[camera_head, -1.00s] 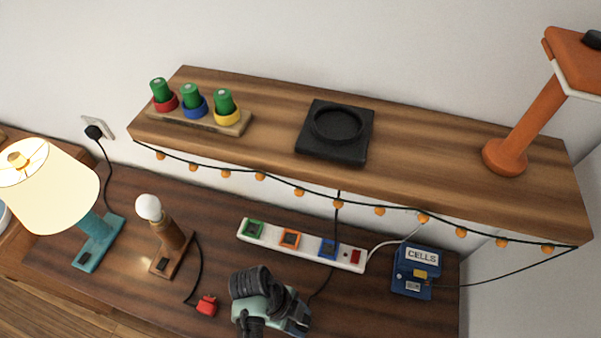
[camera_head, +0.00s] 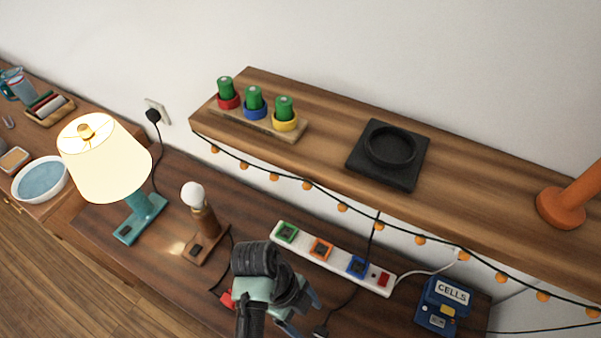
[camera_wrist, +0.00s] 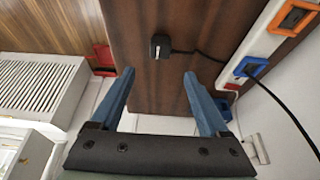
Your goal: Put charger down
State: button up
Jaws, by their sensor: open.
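The charger, a small black plug (camera_head: 321,331) on a black cord, lies on the lower wooden top near the bottom edge of the head view. In the wrist view the charger (camera_wrist: 160,47) rests on the dark wood, just beyond the fingertips and roughly centred between them. My gripper (camera_head: 307,312) is over the lower top, left of the charger. In the wrist view its blue fingers (camera_wrist: 158,75) are spread wide with nothing between them. The cord runs up past the power strip toward the shelf, where a black square pad (camera_head: 388,154) with a round rim sits.
A white power strip (camera_head: 333,259) with coloured sockets lies behind my gripper. A blue CELLS box (camera_head: 443,305) is to the right. A bulb lamp (camera_head: 203,222) and a lit teal lamp (camera_head: 108,165) stand left. The shelf (camera_head: 480,180) with hanging lights overhangs. A red plug (camera_head: 227,299) is close by.

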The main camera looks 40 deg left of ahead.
jog(key=shift+v, duration=1.75)
